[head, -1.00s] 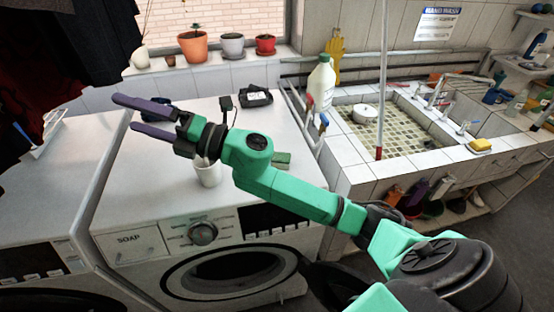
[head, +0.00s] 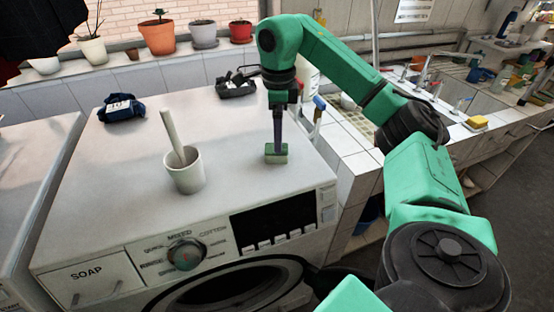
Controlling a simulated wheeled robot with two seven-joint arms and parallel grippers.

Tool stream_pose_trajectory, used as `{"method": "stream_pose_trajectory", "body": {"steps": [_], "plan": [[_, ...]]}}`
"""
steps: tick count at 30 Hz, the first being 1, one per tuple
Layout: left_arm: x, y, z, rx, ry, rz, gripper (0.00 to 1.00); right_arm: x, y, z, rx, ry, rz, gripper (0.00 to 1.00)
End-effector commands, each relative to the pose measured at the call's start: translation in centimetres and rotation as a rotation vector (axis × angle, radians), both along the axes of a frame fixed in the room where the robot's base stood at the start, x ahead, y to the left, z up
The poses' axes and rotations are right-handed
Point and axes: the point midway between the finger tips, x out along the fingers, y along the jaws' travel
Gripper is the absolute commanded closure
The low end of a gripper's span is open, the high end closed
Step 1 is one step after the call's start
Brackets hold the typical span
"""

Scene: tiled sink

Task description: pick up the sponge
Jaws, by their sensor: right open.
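A small green sponge (head: 277,158) lies on top of the white washing machine, near its right side. The gripper is open, and I cannot tell whether the fingers touch the sponge. A yellow sponge (head: 477,122) lies on the sink's edge at the right. My left gripper is not in view.
A white mug (head: 185,172) with a pestle-like stick stands left of the green sponge. A dark blue bundle (head: 121,109) and a black item (head: 237,84) lie farther back. Potted plants (head: 157,36) line the sill. The tiled sink (head: 350,130) is to the right.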

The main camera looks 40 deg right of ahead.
Motion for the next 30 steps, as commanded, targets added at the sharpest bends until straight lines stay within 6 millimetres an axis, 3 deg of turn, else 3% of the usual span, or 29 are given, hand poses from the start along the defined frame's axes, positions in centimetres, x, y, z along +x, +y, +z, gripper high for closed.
{"method": "stream_pose_trajectory", "body": {"steps": [4,12,18,25,30], "plan": [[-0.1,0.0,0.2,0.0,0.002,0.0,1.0,0.0,0.0,-1.6,-0.001,0.002,0.0,0.07],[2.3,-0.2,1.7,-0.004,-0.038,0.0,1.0,0.0,-0.1,-5.9,0.001,-0.001,0.002,0.07],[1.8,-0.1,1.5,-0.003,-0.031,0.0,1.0,0.1,0.0,-6.1,0.002,-0.003,0.002,0.07],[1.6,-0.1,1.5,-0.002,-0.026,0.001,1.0,0.1,0.0,-6.1,0.002,-0.003,0.002,0.95],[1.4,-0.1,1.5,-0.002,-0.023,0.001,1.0,0.1,0.0,-6.1,0.002,-0.003,0.002,1.0]]}}
